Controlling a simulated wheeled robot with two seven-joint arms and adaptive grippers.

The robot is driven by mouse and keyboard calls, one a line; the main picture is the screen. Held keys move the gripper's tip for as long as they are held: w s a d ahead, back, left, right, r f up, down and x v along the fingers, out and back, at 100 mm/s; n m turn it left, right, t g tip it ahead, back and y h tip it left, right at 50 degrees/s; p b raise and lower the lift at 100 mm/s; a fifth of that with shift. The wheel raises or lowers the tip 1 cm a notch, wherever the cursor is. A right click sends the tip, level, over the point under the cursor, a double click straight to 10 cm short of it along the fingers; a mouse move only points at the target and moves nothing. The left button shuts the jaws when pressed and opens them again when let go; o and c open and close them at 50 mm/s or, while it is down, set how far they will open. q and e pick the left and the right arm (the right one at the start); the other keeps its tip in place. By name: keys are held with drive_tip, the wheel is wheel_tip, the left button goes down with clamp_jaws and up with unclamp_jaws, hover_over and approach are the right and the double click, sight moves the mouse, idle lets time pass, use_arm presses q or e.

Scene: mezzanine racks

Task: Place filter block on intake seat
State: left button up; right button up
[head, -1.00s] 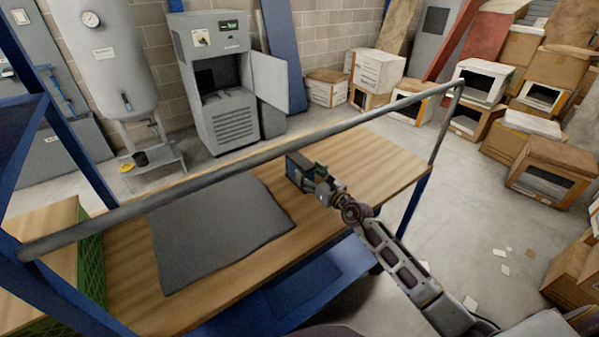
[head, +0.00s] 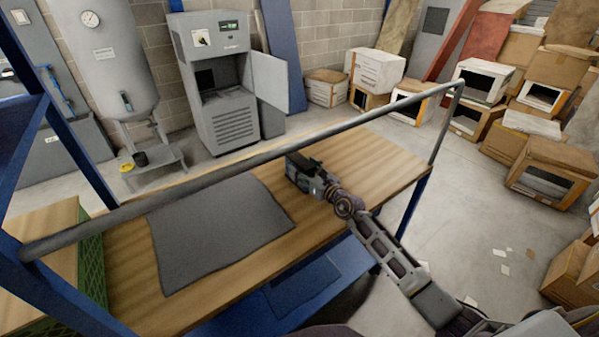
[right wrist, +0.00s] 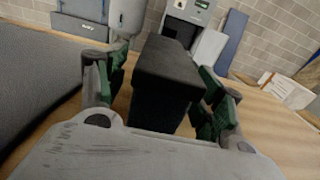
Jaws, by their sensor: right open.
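The filter block (head: 297,163) is a dark box standing on the wooden bench top. In the right wrist view the dark block (right wrist: 168,75) stands upright between my two green-padded fingers. My right gripper (head: 314,180) is open around the block, with a gap visible at least on its left side. A grey machine (head: 222,78) with its door open stands behind the bench. It has a dark recess, which may hold the intake seat; I cannot make out the seat itself. My left gripper is not in view.
A dark grey mat (head: 220,230) lies left of the block on the bench top (head: 375,160). A grey rail (head: 270,150) crosses above the bench, between it and the machine in the picture. A grey tank (head: 100,60) stands left of the machine. Boxes (head: 376,70) stand behind.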

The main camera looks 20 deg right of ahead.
sight(299, 161)
drive_tip(key=shift+w+a, duration=0.25)
drive_tip(key=shift+w, duration=0.4)
drive_tip(key=shift+w+a, duration=0.15)
drive_tip(key=shift+w, duration=0.4)
drive_tip(key=c, duration=1.3)
drive_tip(key=shift+r, duration=0.1)
drive_tip(key=shift+a+r, duration=0.1)
drive_tip(key=shift+r, duration=0.35)
drive_tip(key=shift+r+p, duration=0.3)
drive_tip(key=shift+r, duration=0.05)
wheel_tip(299, 161, up, 7)
drive_tip(key=shift+f+p, duration=0.1)
drive_tip(key=shift+p, duration=0.95)
drive_tip(key=shift+r, duration=0.8)
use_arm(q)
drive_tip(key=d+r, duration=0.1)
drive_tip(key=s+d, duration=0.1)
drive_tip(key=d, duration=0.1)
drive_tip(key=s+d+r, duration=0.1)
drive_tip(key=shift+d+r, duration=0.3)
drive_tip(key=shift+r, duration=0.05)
